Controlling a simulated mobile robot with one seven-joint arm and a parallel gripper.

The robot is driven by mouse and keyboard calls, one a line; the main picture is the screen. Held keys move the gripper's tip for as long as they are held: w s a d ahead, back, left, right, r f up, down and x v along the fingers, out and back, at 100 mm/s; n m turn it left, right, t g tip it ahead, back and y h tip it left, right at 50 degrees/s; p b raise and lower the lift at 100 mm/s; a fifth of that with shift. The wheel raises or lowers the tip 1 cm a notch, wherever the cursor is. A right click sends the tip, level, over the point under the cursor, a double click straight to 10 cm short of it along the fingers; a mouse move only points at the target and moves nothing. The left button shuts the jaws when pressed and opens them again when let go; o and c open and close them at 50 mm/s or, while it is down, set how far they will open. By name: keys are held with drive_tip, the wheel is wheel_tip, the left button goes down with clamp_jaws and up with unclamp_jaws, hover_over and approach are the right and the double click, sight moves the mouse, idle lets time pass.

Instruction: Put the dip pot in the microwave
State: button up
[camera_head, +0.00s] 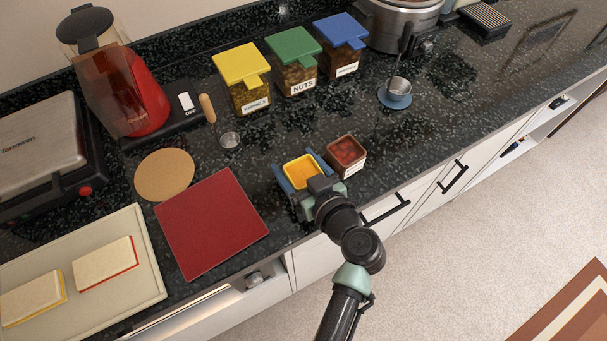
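A small square pot with yellow-orange contents (303,171) is on the dark speckled counter near its front edge, likely the dip pot. My gripper (301,172) is at this pot, with a blue finger on either side of it. I cannot tell whether the fingers press on the pot or stand slightly apart from it. A second square pot with red contents and a white label (346,154) stands close to its right. No microwave can be clearly made out.
A red mat (211,222), a round cork mat (165,174) and a tray with two sponge-like blocks (140,285) lie left. Yellow-, green- and blue-lidded jars (297,76) stand behind. A recess (225,305) shows below the counter.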

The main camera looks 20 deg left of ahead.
clamp_jaws()
